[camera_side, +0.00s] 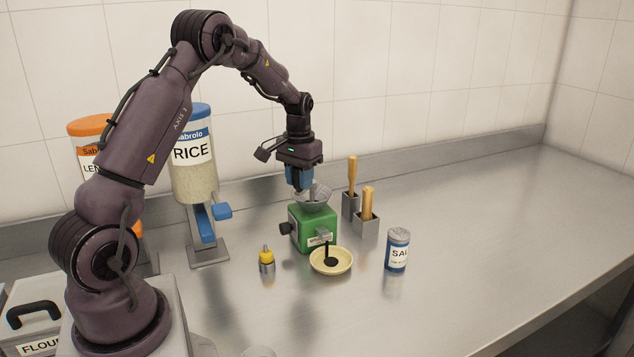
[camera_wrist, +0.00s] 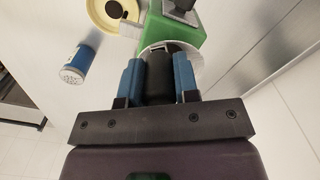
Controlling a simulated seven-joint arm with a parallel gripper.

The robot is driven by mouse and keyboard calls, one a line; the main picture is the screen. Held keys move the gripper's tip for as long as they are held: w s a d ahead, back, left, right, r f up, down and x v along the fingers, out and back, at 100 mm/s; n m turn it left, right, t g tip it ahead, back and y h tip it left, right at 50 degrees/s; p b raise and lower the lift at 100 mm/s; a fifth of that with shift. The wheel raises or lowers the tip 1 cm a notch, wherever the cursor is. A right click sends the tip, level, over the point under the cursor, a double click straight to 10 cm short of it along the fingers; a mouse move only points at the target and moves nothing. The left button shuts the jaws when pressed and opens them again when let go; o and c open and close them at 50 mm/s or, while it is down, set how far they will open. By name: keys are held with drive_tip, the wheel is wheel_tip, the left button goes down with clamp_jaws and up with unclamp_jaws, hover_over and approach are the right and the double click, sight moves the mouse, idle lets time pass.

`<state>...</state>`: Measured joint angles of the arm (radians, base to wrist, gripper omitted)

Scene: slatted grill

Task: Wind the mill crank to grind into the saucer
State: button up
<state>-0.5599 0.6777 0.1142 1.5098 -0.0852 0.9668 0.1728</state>
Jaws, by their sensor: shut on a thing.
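The green mill (camera_side: 316,231) stands on the steel counter with a grey hopper bowl on top; its green body also shows in the wrist view (camera_wrist: 175,32). My gripper (camera_side: 303,186) points down over the hopper. In the wrist view, its blue fingers (camera_wrist: 158,75) are shut on the black crank knob (camera_wrist: 160,88). The crank arm is mostly hidden. The cream saucer (camera_side: 345,265) lies in front of the mill, below its grey spout. A dark patch (camera_side: 330,262) lies in the saucer, with a thin dark column above it up to the spout.
A blue salt shaker (camera_side: 397,252) stands right of the saucer and a small yellow-topped bottle (camera_side: 266,261) left. Two grey holders with wooden handles (camera_side: 367,203) stand behind the mill. A rice dispenser (camera_side: 193,158) stands left. The counter's right side is clear.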

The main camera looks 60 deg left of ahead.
drive_tip(key=shift+w+a+r, duration=0.1)
drive_tip(key=shift+a+r, duration=0.1)
drive_tip(key=shift+a, duration=0.1)
drive_tip(key=shift+a, duration=0.4)
drive_tip(key=shift+s+a, duration=0.25)
drive_tip(key=shift+a, duration=0.25)
drive_tip(key=shift+a, duration=0.5)
